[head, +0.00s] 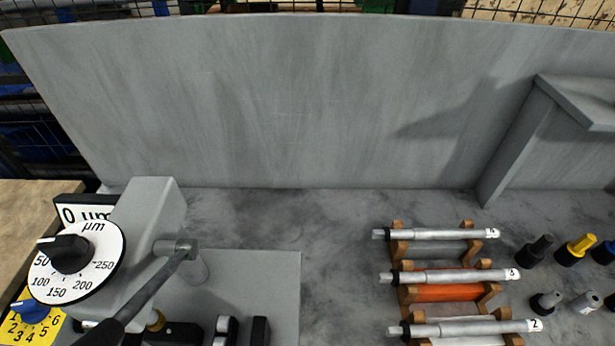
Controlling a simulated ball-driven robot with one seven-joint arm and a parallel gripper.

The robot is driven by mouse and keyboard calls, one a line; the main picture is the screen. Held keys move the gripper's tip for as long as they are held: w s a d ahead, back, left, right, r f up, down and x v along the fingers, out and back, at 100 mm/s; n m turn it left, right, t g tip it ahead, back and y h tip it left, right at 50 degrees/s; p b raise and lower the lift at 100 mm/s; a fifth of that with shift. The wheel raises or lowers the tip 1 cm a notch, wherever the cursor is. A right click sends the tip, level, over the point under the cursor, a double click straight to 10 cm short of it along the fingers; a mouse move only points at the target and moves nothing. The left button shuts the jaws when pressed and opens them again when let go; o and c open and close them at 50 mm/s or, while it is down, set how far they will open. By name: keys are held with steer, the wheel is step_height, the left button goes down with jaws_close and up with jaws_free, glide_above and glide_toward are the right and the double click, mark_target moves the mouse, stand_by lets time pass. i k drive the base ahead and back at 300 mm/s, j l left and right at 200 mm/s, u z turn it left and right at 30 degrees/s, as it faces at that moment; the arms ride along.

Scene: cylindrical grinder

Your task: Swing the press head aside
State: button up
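A grey box-shaped head (150,220) stands at the lower left, with a round white µm dial (97,270) and black knob on its face. A metal lever (150,288) with a black grip (100,333) runs from a pivot (176,248) on the box's right side down toward the lower left. I cannot tell for sure whether this box is the press head. My gripper is not in view.
Several numbered metal shafts (450,275) lie on wooden cradles at the right. Dark, yellow and grey small tools (576,249) stand at the far right. A tall grey wall (280,110) closes the back.

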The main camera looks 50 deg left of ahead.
mark_target(150, 211)
steer(key=k+u, duration=0.2)
steer(key=u, duration=0.25)
steer(key=k+j+u, duration=0.1)
steer(key=u, duration=0.4)
steer(key=l+u, duration=0.35)
steer(key=i+l+u, duration=0.1)
steer(key=u, duration=0.25)
steer(key=l+u, duration=0.35)
steer(key=k, duration=0.05)
